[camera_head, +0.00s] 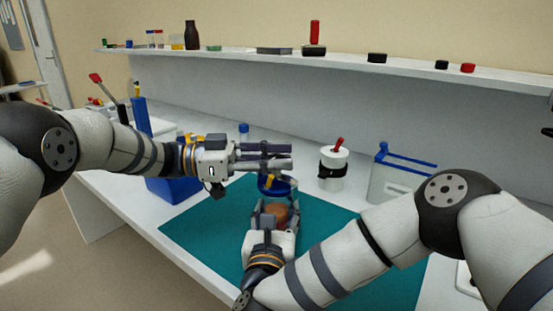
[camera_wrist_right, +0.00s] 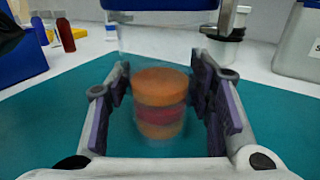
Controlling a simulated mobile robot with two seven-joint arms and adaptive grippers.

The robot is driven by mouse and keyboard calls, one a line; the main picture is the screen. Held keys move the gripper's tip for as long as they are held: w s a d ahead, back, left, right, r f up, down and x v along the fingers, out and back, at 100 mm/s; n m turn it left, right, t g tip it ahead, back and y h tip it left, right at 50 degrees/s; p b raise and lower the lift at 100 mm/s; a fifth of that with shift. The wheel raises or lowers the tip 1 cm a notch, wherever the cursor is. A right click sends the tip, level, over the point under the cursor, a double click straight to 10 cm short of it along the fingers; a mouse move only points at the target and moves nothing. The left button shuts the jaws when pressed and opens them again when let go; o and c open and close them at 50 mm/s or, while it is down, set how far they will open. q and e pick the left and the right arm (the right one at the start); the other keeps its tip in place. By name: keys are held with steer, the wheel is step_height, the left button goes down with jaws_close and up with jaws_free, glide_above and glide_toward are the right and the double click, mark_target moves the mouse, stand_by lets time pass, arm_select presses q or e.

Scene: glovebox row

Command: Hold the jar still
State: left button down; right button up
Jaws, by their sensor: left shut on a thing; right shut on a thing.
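The clear jar (camera_wrist_right: 160,105) stands upright on the teal mat, with orange and red contents. In the head view the jar (camera_head: 277,213) is partly hidden by my right gripper (camera_head: 272,212). My right gripper (camera_wrist_right: 165,105) is shut on the jar, with one finger on each side of its body. A blue lid (camera_head: 284,187) is at the top of the jar, and its lower edge shows in the right wrist view (camera_wrist_right: 160,4). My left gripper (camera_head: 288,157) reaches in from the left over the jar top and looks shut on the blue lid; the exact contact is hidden.
The teal mat (camera_head: 205,230) is clear around the jar. A pale caddy with a blue handle (camera_head: 400,178) is right of that. A blue bin (camera_head: 170,188) stands left. A shelf (camera_head: 250,55) runs behind.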

arm_select(q)
steer(key=shift+m+g, duration=0.4)
steer(key=shift+g, duration=0.3)
steer(key=c, duration=1.3)
jaws_free()
steer(key=a, duration=1.2)
steer(key=shift+w, duration=0.25)
